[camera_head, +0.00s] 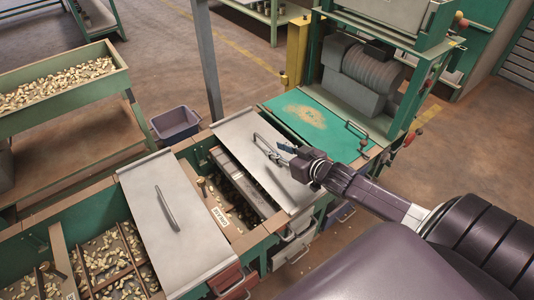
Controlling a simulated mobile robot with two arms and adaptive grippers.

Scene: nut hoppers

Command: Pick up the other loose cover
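Two grey metal covers lie on the green hopper bench. The left cover (158,238) has a bar handle (167,207) and lies slanted across the bench between open bins. The right cover (238,132) lies over the bench's right part, with a thin bar handle (262,142) near its middle. My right gripper (279,153) is at the lower right end of that handle, and its two fingers look spread apart. Whether they touch the handle is hard to see. My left gripper is not in view.
Open bins with nuts (112,262) lie left of the left cover, and a dark slotted opening (240,188) lies between the covers. A green machine (365,75) stands behind at right. A blue-grey tub (175,124) and a nut-filled trough (62,85) are at left.

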